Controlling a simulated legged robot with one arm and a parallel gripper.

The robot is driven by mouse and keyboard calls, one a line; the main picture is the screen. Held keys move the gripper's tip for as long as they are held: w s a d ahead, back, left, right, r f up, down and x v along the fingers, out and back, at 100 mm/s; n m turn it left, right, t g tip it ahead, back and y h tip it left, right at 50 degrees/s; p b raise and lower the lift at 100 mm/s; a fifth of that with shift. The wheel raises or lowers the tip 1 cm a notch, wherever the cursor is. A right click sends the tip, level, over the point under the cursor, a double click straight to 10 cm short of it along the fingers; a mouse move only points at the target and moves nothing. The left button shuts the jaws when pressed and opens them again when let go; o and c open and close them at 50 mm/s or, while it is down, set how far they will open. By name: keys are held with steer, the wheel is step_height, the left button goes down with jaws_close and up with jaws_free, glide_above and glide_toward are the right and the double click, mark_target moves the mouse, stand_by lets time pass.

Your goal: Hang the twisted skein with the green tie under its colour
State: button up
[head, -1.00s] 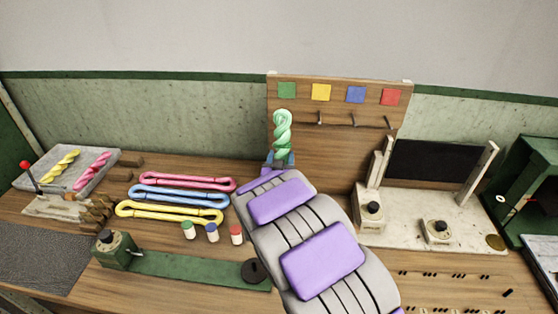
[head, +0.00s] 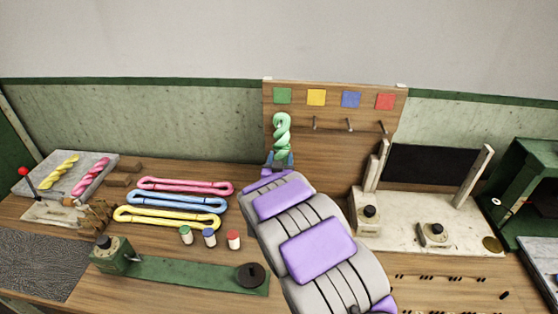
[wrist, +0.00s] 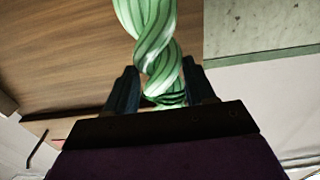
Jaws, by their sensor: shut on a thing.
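The twisted green skein (head: 282,133) stands upright in my gripper (head: 279,161), in front of the peg board (head: 333,160). It also shows in the wrist view (wrist: 150,35), between the two dark fingers of my gripper (wrist: 162,92), which is shut on its lower end. The skein's top loop is just below the green square (head: 282,96) in the head view. I cannot tell whether it touches a peg; any peg under the green square is hidden. Yellow (head: 316,98), blue (head: 351,100) and red (head: 384,102) squares follow to the right, with pegs below them.
Pink (head: 186,186), blue (head: 178,198) and yellow (head: 167,217) loose skeins lie on the table at left. Several small capped pots (head: 209,237) stand in front. A tray (head: 52,176) holds twisted yellow and pink skeins. A pale machine (head: 425,225) stands right of the board.

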steer(key=shift+a, duration=0.25)
steer(key=o, duration=1.4)
steer(key=shift+d, duration=0.1)
steer(key=shift+o, duration=0.2)
steer(key=s+p, duration=0.5)
steer(key=s, duration=1.2)
steer(key=shift+a, duration=0.35)
steer(key=shift+s+p, duration=0.2)
steer(key=shift+p, duration=0.1)
steer(key=shift+d+f, duration=0.1)
